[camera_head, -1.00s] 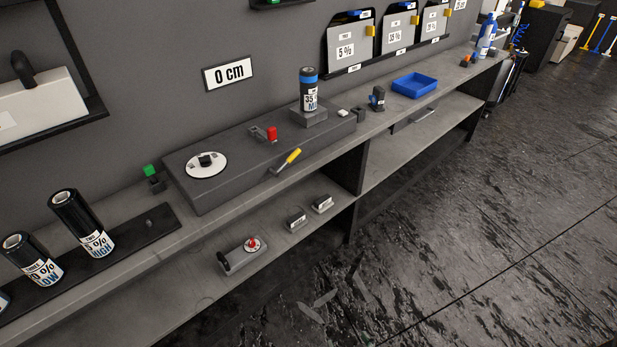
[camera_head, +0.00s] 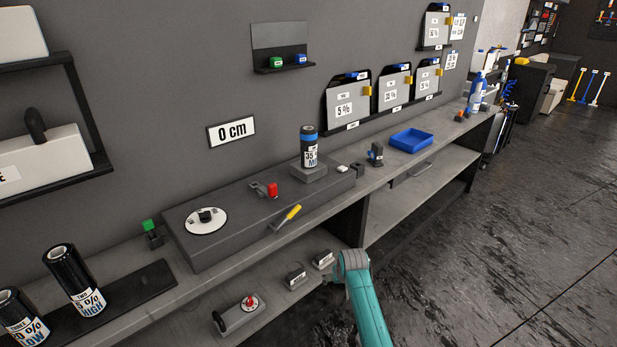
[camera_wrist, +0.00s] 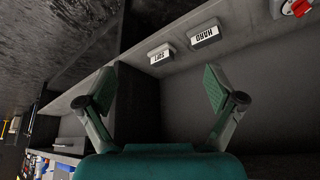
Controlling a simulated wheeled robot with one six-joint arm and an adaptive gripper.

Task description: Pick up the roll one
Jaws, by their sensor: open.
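Three dark film rolls stand upright in the head view. One marked HIGH (camera_head: 77,284) stands on a dark mat at the left. One marked LOW (camera_head: 22,318) stands beside it at the left edge. A roll with a blue top band (camera_head: 309,148) stands on a grey block on the bench unit. I cannot read which one is roll one. My gripper (camera_wrist: 158,88) is open and empty in the wrist view, its fingers spread, facing the lower shelf. No roll shows in the wrist view. My teal arm shows low in the head view.
The bench (camera_head: 205,277) runs along the wall. Small blocks marked SOFT (camera_wrist: 161,54) and HARD (camera_wrist: 205,34) sit on the lower shelf. The floor at right is clear.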

